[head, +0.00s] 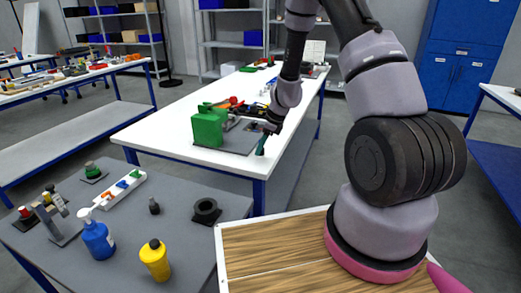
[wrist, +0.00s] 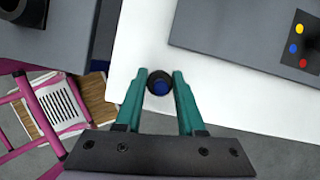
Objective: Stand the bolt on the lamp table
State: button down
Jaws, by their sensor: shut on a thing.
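My gripper (wrist: 160,82) has its two teal fingers shut on a small dark round piece with a blue middle, seen end-on, which I take to be the bolt (wrist: 160,83). In the head view my gripper (head: 261,144) is over the near right corner of the long white table (head: 163,137). The held piece cannot be made out there. In the wrist view the white tabletop (wrist: 140,48) lies beneath it; I cannot tell whether it touches. No lamp is clear on any table, so I cannot tell which is the lamp table.
A green block (head: 208,128) and a grey board (head: 237,141) lie beside my gripper.

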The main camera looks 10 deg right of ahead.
jog(key=shift+f, duration=1.15)
jog(key=shift+f, duration=0.1)
jog(key=c, duration=0.5)
grip_release()
